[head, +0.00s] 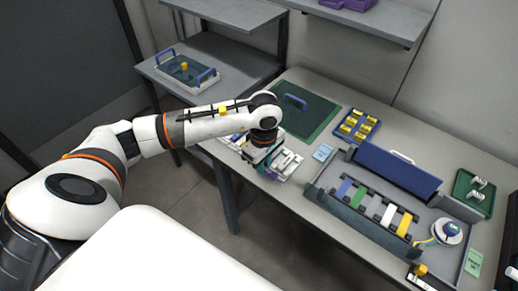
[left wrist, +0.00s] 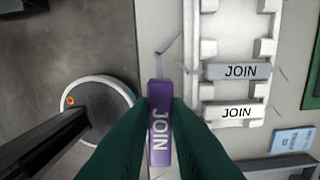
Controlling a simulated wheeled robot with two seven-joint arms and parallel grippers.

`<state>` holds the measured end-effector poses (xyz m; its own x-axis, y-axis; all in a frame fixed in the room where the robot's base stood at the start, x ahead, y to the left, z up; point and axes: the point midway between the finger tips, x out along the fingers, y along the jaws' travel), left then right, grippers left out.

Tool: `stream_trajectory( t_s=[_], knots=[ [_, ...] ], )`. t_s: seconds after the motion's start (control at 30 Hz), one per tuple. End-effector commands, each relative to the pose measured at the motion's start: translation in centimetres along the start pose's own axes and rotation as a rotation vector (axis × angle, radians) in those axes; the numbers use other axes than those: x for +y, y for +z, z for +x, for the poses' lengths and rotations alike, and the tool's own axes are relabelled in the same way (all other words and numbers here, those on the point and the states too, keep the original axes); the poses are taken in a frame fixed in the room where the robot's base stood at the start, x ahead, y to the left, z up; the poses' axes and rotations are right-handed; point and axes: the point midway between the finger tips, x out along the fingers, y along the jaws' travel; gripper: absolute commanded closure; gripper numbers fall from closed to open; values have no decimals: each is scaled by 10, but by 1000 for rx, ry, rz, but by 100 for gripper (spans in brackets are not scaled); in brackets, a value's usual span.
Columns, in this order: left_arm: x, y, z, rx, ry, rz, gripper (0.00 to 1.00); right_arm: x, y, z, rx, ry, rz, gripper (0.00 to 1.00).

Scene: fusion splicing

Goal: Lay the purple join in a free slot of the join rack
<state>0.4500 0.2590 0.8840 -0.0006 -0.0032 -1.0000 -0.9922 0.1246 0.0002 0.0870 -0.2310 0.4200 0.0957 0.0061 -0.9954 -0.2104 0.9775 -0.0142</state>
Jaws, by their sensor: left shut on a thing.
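The purple join (left wrist: 159,125) is between the green fingertips of my left gripper (left wrist: 160,128), which is shut on it. The join is left of the white join rack (left wrist: 209,22) in the left wrist view, and thin pale fibre shows at its ends. It points up the picture, about square to the joins in the rack. The rack holds a grey join (left wrist: 238,71) and a white join (left wrist: 237,112); slots above them look empty. In the head view my left gripper (head: 266,170) is at the rack (head: 288,165), hiding part of it. My right gripper is not seen.
A blue label card (head: 322,152) lies right of the rack. The table's front edge is close to the rack.

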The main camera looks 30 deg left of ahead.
Motion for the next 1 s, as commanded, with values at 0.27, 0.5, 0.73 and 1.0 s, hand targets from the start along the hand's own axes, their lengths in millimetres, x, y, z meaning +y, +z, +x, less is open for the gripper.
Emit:
stream_trajectory(
  t_s=[0.27,0.5,0.73,1.0],
  knots=[
    [-44,43,-25,2,-3,-847,100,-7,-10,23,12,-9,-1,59],
    [-64,67,-48,1,-1,-1402,100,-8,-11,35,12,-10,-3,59],
    [-70,75,-53,-2,3,-1610,100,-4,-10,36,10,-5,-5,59],
    [-69,76,-7,-3,4,-1620,100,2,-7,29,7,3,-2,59]
  ],
)
